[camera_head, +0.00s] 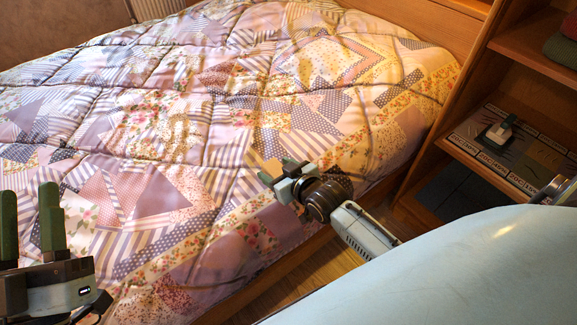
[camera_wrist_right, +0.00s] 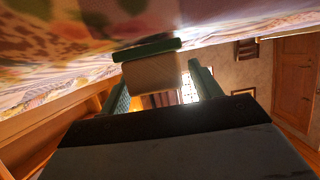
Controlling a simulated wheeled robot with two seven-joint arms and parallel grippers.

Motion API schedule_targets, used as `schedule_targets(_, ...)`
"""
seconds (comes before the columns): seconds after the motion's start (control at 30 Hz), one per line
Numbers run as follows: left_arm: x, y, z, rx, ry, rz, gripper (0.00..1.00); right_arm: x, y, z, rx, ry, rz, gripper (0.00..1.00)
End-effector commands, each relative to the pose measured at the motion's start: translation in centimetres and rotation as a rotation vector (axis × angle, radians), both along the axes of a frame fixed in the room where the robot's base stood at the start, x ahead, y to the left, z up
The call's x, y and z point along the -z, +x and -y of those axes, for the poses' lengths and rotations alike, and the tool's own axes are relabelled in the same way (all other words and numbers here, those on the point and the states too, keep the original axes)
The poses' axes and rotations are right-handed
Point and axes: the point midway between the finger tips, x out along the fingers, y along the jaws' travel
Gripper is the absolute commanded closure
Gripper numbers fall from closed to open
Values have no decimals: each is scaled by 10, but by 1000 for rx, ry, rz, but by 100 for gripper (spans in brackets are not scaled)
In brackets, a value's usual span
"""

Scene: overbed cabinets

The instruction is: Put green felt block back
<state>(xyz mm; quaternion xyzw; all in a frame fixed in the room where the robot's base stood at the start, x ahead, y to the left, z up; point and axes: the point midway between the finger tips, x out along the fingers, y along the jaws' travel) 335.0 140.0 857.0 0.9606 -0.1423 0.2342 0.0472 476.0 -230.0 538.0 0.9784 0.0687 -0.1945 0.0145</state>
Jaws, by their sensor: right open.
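The felt block (camera_wrist_right: 150,75), pale beige with a green layer on one face, shows between the fingers of my right gripper (camera_wrist_right: 162,82) in the wrist view. Its green face is toward the quilt; I cannot tell whether it touches it. In the head view my right gripper (camera_head: 278,170) is low over the bed's near edge, with the beige block (camera_head: 271,167) small at its fingertips. The right jaws are open, with a gap on the right finger's side. My left gripper (camera_head: 29,222) is open and empty at the lower left, its two green fingers apart.
A patchwork quilt (camera_head: 130,110) covers the bed. A wooden shelf unit (camera_head: 440,110) stands at the right. Its middle shelf holds a lettered mat (camera_head: 540,155) with a small dark object (camera_head: 497,133). Folded green cloth (camera_head: 563,48) lies on the shelf above.

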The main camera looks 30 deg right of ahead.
Motion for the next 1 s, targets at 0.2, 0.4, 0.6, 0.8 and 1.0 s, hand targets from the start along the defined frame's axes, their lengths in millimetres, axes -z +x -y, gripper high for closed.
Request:
schedule_targets(0.2,23,11,-2,-11,54,-167,64,-6,-16,3,1,-1,-4,37)
schedule_targets(0.4,56,17,-5,-22,118,-371,64,-14,-33,5,1,-1,-3,37)
schedule_targets(0.6,91,15,-13,-37,180,-577,64,-22,-50,7,0,0,-3,37)
schedule_targets(0.8,124,5,-22,-50,237,-783,64,-29,-69,10,0,0,-3,37)
schedule_targets(1.0,155,-13,-34,-65,291,-989,64,-37,-87,13,1,0,-4,37)
